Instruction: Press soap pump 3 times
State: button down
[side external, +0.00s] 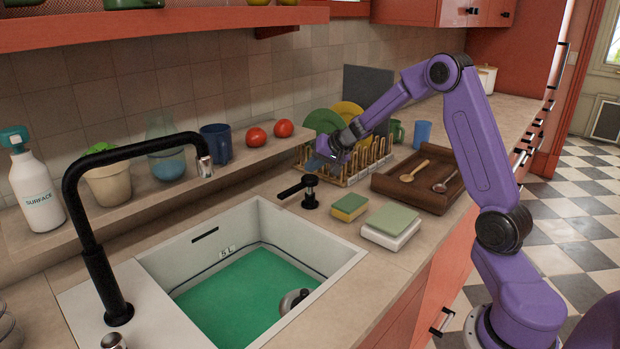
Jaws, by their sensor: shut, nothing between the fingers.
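The black soap pump (310,194) stands on the counter behind the sink's right corner, with its spout pointing left. My gripper (319,162) is shut and empty, just above and slightly right of the pump head in the picture. A small gap seems to show between the fingertips and the pump head, but I cannot tell for sure whether they touch.
A white sink (345,262) with green water lies in front. A black faucet (92,255) stands left. A dish rack (360,170) with plates is behind my gripper. Sponges (350,206) and a wooden tray (440,199) with spoons lie right. Tomatoes (256,137) sit on the ledge.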

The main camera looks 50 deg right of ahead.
jog(key=shift+r, duration=2.55)
dwell(0.9)
notch_tip(320, 180, up, 4)
jog(key=shift+f, duration=0.1)
dwell(0.5)
jog(key=shift+f, duration=4.4)
jog(key=shift+f, duration=0.45)
